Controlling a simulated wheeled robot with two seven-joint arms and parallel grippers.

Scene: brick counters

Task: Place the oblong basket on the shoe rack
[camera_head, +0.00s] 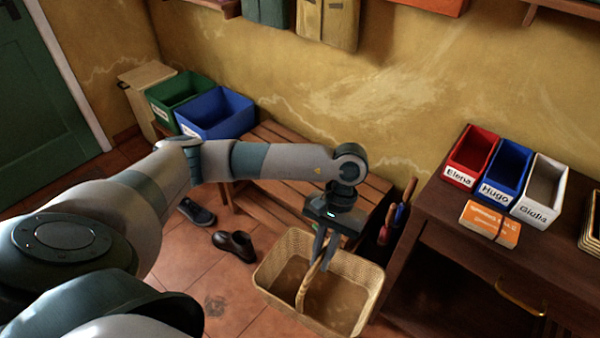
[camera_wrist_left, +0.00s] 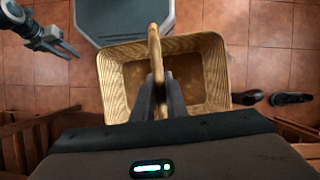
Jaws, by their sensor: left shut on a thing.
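The oblong basket (camera_head: 268,278) is a woven tan wicker basket with an arched handle, in front of the wooden slatted rack. My left gripper (camera_head: 320,258) is shut on the basket's handle, above the basket's middle. In the left wrist view the handle (camera_wrist_left: 154,45) stands between the fingers and the basket's inside looks empty. Whether the basket touches the floor is hard to tell. The slatted rack (camera_head: 275,196), likely the shoe rack, stands along the wall, partly hidden by my left arm. My right gripper (camera_wrist_left: 68,50) shows only in the left wrist view, apart from the basket, its fingers parted.
A green bin (camera_head: 165,103) and a blue bin (camera_head: 208,125) stand at the rack's left end. Dark shoes (camera_head: 235,245) lie on the tiled floor before it. A dark wooden cabinet (camera_head: 440,215) with small labelled boxes stands right. The rack's middle slats look clear.

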